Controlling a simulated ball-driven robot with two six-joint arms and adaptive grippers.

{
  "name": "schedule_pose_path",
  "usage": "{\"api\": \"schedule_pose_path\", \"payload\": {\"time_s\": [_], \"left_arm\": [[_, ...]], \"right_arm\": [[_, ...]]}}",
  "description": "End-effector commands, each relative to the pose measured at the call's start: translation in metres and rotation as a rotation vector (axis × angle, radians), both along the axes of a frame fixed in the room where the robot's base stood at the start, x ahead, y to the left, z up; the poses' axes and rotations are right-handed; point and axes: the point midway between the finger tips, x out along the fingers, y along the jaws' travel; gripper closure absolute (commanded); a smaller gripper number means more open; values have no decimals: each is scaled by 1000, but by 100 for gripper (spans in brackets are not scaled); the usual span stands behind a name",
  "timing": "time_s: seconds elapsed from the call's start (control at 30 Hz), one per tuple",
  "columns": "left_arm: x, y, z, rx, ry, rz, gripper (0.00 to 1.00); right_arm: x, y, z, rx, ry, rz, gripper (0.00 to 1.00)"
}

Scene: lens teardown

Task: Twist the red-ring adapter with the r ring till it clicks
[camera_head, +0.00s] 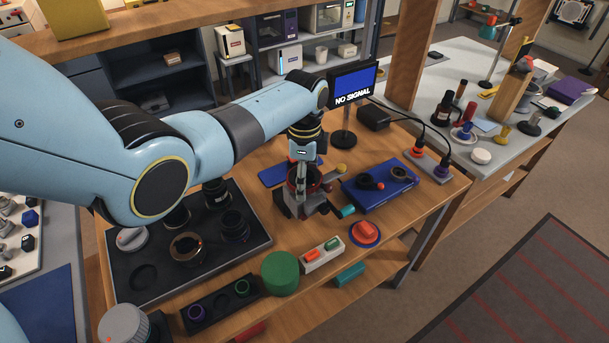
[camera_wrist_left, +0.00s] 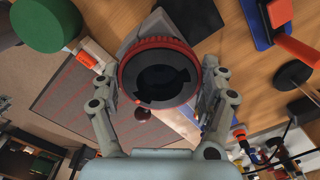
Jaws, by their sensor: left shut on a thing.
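The red-ring adapter (camera_wrist_left: 160,76) is a dark round part with a red rim and a hollow centre, seen nearly face-on in the left wrist view. My left gripper (camera_wrist_left: 160,90) is shut on it, with one finger on each side of the red ring. In the head view my left gripper (camera_head: 304,180) points down over a grey metal fixture (camera_head: 298,207) on the wooden bench. A little red of the ring shows between the fingers there. The gripper hides how the adapter sits on the fixture. My right gripper is not in view.
A blue box (camera_head: 378,190) with small dark parts lies right of the fixture. A dark tray (camera_head: 144,283) with lens parts is on the left. A green cylinder (camera_head: 281,272), a red button (camera_head: 366,230) and a NO SIGNAL monitor (camera_head: 352,85) stand around it.

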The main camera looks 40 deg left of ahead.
Motion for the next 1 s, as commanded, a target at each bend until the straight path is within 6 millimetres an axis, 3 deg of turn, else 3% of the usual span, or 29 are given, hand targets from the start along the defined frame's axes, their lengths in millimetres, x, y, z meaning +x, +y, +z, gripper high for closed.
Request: {"api": "schedule_pose_path", "payload": {"time_s": [0.13, 0.27, 0.4, 0.43, 0.5, 0.6, 0.87, 1.0], "left_arm": [[0, 0, 0, 0, -1, -41, 58], [0, 0, 0, 0, -1, -102, 76], [0, 0, 0, 0, -1, -101, 76], [0, 0, 0, 0, -1, -101, 19], [0, 0, 0, 0, -1, -100, 10], [0, 0, 0, 0, -1, -100, 0], [0, 0, 1, 0, -1, -100, 0], [1, 0, 12, 1, -4, -100, 0]], "right_arm": [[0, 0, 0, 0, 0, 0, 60], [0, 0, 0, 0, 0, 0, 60], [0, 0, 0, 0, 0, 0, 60], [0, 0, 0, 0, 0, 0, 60], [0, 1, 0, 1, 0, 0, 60], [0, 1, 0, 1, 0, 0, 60], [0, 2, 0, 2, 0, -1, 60], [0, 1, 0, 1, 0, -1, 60]]}}
